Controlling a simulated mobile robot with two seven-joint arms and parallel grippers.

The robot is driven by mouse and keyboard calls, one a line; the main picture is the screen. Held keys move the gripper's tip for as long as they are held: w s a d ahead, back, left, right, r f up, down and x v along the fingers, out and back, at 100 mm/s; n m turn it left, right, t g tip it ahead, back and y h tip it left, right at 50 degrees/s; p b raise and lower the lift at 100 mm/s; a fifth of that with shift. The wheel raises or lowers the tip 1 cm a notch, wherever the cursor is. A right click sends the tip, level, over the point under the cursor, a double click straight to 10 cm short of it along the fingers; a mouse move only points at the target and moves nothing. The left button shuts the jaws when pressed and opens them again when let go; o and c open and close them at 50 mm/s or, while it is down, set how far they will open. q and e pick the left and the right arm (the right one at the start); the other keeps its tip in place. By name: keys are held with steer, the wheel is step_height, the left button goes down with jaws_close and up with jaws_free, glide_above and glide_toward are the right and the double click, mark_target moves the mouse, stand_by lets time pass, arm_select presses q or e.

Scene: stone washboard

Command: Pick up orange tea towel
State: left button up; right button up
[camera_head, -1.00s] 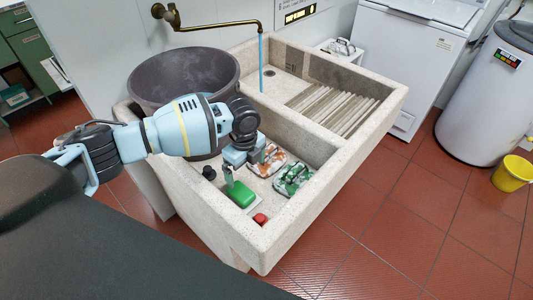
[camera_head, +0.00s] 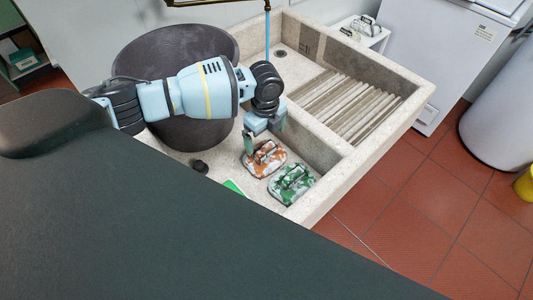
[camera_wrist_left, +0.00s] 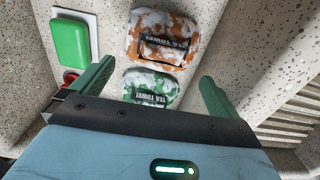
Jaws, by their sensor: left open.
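The orange and white tea towel (camera_head: 264,158) lies folded, with a dark label, in the near basin of the stone sink; it also shows in the left wrist view (camera_wrist_left: 163,38). A green and white tea towel (camera_head: 291,184) lies beside it, and in the left wrist view (camera_wrist_left: 150,88) it shows between my fingers. My left gripper (camera_head: 264,137) is open and empty, close to the far-left side of the orange towel. In the left wrist view (camera_wrist_left: 155,88) its green fingers are spread wide, with the orange towel ahead of them. My right gripper is not in view.
The stone sink rim (camera_head: 340,180) and a divider wall bound the basin; a ribbed washboard (camera_head: 345,105) lies beyond. A dark tub (camera_head: 185,60) stands behind my arm. A green soap bar (camera_wrist_left: 70,43) on a white dish and a dark knob (camera_head: 200,166) are nearby.

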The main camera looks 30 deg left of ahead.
mark_target(265, 147)
arm_select(q)
step_height(265, 147, down, 2)
steer(key=shift+w, duration=0.15)
steer(key=shift+w+a+f, duration=0.1)
steer(key=shift+a+f, duration=0.05)
steer(key=shift+f, duration=2.4)
steer(key=c, duration=1.2)
